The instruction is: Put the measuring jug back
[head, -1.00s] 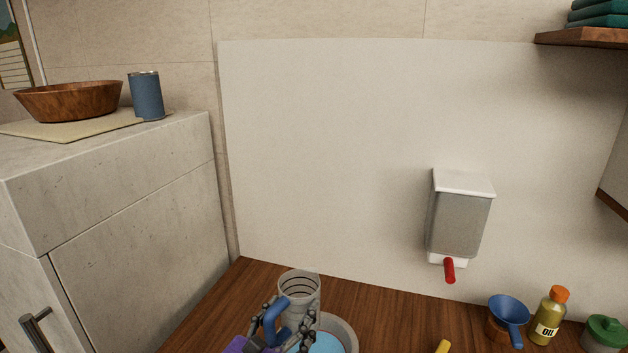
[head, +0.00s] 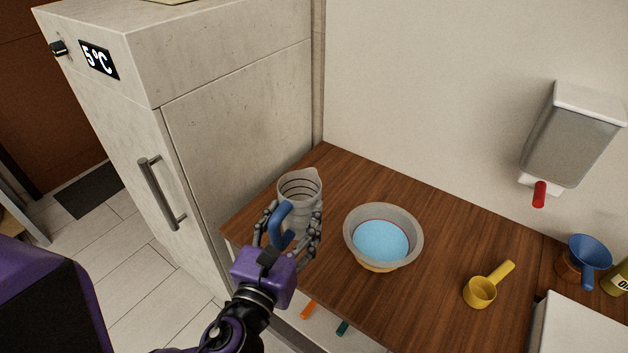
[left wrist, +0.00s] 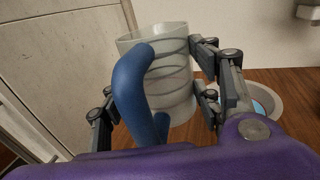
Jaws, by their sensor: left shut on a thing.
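The measuring jug (head: 300,187) is clear with dark measuring rings and a blue handle. It is upright at the left end of the wooden counter, near the fridge side. My left gripper (head: 287,232) is shut on the jug, its fingers on both sides of the blue handle. In the left wrist view the jug (left wrist: 172,75) stands upright between the fingers (left wrist: 155,100), with the handle towards the camera. I cannot tell whether its base touches the counter. My right gripper is not in view.
A grey bowl (head: 415,222) with blue contents stands right of the jug. A yellow measuring cup (head: 480,292), a blue funnel (head: 588,252) and a wall dispenser (head: 570,135) are further right. The fridge (head: 235,120) stands at the left. Counter behind the bowl is clear.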

